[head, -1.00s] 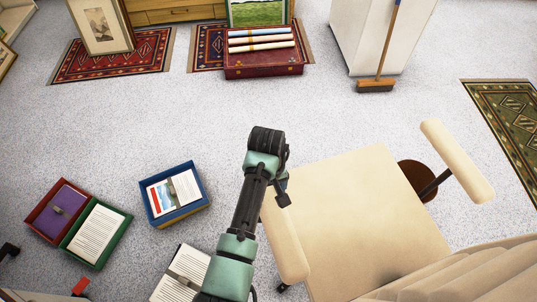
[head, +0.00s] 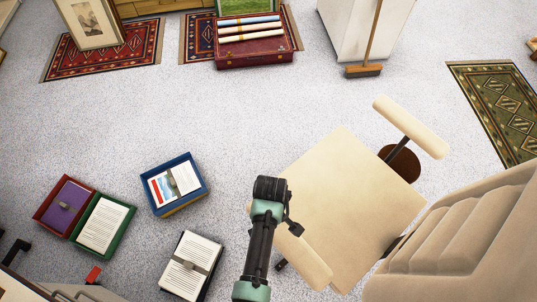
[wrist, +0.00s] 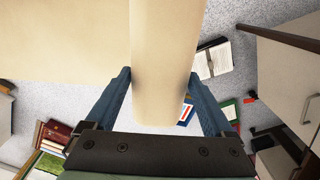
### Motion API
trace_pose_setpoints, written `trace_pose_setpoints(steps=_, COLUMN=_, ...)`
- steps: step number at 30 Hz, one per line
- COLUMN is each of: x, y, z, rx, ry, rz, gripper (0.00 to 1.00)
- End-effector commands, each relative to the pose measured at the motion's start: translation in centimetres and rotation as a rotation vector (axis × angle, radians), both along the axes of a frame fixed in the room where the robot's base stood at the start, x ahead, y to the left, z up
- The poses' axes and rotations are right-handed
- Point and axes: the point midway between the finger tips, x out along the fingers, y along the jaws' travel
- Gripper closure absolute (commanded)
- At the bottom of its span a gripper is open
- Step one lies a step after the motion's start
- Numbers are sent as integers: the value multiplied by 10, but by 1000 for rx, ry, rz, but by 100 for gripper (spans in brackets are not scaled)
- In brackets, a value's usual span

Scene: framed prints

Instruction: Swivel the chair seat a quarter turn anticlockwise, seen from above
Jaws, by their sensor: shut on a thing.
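The cream chair seat (head: 352,200) lies turned diagonally at the lower right of the head view. Its padded backrest (head: 455,235) is on the right, partly cut off by the frame. The far armrest (head: 412,127) sticks out towards the top right. My gripper (wrist: 160,82) is shut on the near armrest (head: 305,262), close to its front end. In the wrist view one blue finger is on each side of this armrest (wrist: 163,45). In the head view my arm hides the fingertips and part of the armrest.
Open boxes with papers, a blue one (head: 178,206) and a green one (head: 103,227), lie on the floor to the left. A bound stack of papers (head: 190,268) is left of my arm.

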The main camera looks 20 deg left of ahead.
Motion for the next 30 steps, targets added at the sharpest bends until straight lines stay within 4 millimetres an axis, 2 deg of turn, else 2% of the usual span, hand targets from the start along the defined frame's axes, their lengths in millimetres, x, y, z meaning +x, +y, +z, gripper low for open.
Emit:
trace_pose_setpoints(steps=8, x=1, y=1, z=1, rx=3, ry=-1, rz=3, gripper=100)
trace_pose_setpoints(steps=9, x=1, y=1, z=1, rx=4, ry=-2, rz=3, gripper=11)
trace_pose_setpoints(steps=11, x=1, y=1, z=1, rx=3, ry=-1, rz=2, gripper=0)
trace_pose_setpoints(steps=18, x=0, y=1, z=1, rx=1, ry=-2, rz=1, gripper=0)
trace_pose_setpoints(steps=22, x=1, y=0, z=8, rx=1, ry=-2, rz=1, gripper=0)
trace_pose_setpoints(steps=26, x=1, y=0, z=28, rx=2, ry=-4, rz=1, gripper=0)
trace_pose_setpoints(steps=30, x=1, y=0, z=59, rx=3, ry=-7, rz=0, gripper=0)
